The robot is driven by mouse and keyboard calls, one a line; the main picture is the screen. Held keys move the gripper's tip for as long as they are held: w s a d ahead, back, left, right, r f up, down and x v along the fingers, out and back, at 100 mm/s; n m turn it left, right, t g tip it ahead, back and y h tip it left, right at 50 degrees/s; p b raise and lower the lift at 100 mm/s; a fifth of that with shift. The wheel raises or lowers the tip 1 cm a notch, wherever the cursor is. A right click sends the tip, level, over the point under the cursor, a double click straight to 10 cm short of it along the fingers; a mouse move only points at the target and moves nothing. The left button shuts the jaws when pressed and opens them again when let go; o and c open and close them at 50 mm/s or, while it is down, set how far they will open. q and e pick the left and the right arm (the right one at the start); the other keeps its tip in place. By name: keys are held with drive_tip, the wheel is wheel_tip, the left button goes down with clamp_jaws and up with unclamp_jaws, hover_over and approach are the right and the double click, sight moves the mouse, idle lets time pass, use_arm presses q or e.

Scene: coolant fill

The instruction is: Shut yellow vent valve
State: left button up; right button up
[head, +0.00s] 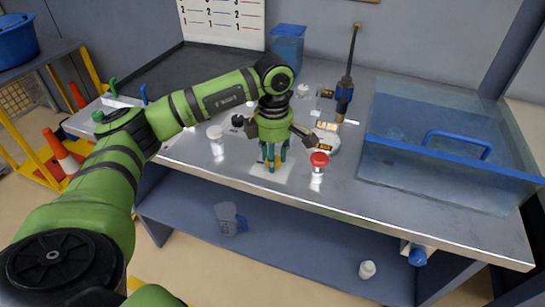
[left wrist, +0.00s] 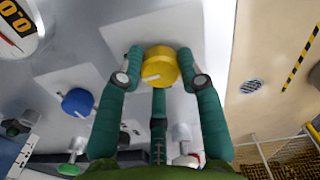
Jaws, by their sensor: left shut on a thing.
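The yellow vent valve (left wrist: 160,66) is a round knob with a white pointer mark, seen in the left wrist view on a pale panel. My left gripper (left wrist: 163,75) has its green fingers around the knob, one on each side and one below it, and is shut on it. In the head view my left gripper (head: 272,163) points down at the bench top and hides the yellow valve. My right gripper is not in view.
A red-topped knob (head: 319,159) stands just right of the gripper. A blue knob (left wrist: 77,102) is near it in the left wrist view. A clear blue-handled box (head: 450,150) fills the bench's right side. A jug (head: 228,218) sits on the lower shelf.

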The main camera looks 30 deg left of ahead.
use_arm(q)
drive_tip(key=shift+d+r, duration=0.1)
drive_tip(key=shift+d, duration=0.05)
drive_tip(key=o, duration=1.1)
drive_tip(key=shift+w, duration=0.1)
drive_tip(key=shift+o, duration=0.2)
drive_tip(key=shift+d, duration=0.1)
wheel_tip(320, 180, up, 12)
